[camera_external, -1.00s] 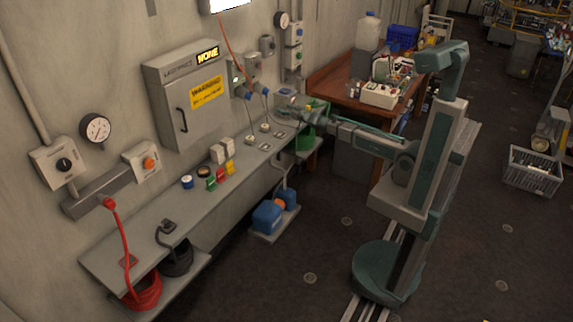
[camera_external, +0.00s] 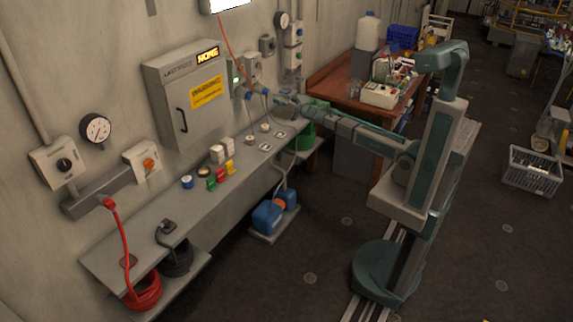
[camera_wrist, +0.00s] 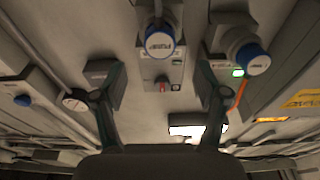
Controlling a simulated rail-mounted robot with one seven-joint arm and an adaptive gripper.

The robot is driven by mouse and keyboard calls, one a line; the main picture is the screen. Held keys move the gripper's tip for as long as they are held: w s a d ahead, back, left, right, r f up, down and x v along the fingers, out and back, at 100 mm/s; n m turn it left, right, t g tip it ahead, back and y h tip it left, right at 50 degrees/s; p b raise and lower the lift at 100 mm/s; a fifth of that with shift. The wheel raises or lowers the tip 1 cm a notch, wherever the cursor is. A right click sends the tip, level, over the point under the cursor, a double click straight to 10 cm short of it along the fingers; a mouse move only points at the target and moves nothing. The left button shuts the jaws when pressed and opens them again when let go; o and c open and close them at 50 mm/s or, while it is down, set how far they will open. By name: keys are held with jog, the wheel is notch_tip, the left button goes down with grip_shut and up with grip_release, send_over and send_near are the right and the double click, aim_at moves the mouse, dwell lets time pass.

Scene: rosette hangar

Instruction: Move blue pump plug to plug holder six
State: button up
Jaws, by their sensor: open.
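Two blue-ended plugs sit in grey sockets on the wall. In the wrist view, one blue plug (camera_wrist: 160,42) lies just above the gap between my fingertips, and the other blue plug (camera_wrist: 253,59) is to the right. Their blue ends carry lettering. In the external view they are the left blue plug (camera_external: 249,96) and the right blue plug (camera_external: 265,91). My gripper (camera_wrist: 158,82) is open and empty, its fingers spread below the middle plug; in the external view my gripper (camera_external: 279,102) is close to the wall. I cannot tell which holder is number six.
A long grey shelf (camera_external: 150,245) along the wall carries round white holders (camera_external: 265,127), small coloured blocks and cables. A grey cabinet (camera_external: 165,95) hangs left of the sockets. A cluttered wooden table (camera_external: 330,80) stands behind the arm. A green light (camera_wrist: 238,72) shows near the right plug.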

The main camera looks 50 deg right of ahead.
aim_at(269, 93)
jog(key=shift+x, duration=4.2)
jog(key=shift+p, duration=0.6)
grip_shut()
jog(key=shift+s, duration=0.1)
jog(key=shift+p+v, duration=0.3)
jog(key=shift+v, duration=2.65)
jog(key=shift+s+r, duration=0.15)
